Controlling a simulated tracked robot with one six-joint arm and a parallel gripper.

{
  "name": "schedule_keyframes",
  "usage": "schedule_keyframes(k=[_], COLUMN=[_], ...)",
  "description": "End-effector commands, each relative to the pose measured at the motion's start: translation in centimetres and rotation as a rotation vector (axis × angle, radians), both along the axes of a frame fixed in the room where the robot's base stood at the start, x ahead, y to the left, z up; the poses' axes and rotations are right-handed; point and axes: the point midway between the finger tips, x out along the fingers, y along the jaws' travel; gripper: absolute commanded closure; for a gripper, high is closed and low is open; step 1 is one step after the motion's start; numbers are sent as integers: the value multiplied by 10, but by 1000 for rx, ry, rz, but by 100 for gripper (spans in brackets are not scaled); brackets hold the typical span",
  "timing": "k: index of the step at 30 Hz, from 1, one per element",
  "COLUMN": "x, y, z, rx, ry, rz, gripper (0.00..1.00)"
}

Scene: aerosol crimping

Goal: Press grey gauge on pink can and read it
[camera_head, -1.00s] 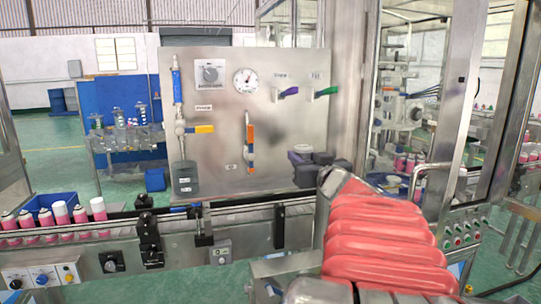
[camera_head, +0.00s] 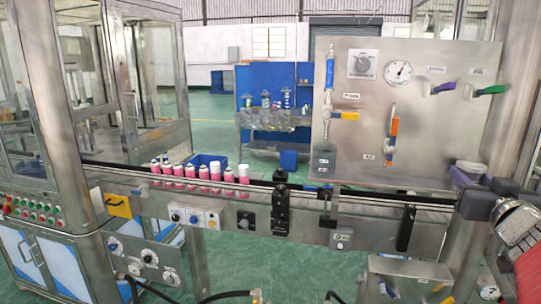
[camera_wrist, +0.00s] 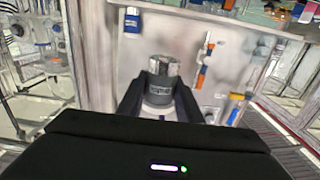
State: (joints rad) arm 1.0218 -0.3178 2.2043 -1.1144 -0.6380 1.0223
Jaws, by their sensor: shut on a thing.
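My gripper (camera_head: 485,190) is at the right of the head view, in front of the lower right of the steel panel. In the wrist view its dark fingers are shut around the grey gauge (camera_wrist: 159,92), a short cylinder with a shiny metal end. The gauge shows only in part in the head view (camera_head: 471,168); its reading cannot be seen. Pink cans (camera_head: 190,172) stand upright in a row on the conveyor at centre left, several with white or grey tops. The gripper is well to the right of them.
The steel panel (camera_head: 425,120) carries a round dial (camera_head: 398,72), a knob and coloured valve handles. The conveyor (camera_head: 370,196) runs below it, with black clamps (camera_head: 281,212) along its front. A blue bin (camera_head: 208,161) stands behind the cans. A glazed frame rises at left.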

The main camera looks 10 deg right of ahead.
Motion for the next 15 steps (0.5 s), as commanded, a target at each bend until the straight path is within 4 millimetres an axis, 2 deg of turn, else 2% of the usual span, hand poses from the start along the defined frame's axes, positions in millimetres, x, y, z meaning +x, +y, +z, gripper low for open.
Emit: schedule_keyframes(k=[10,15], x=[7,37], y=[4,21], z=[-4,-23], rx=[1,5], ry=[0,2], rz=[17,88], gripper=[95,95])
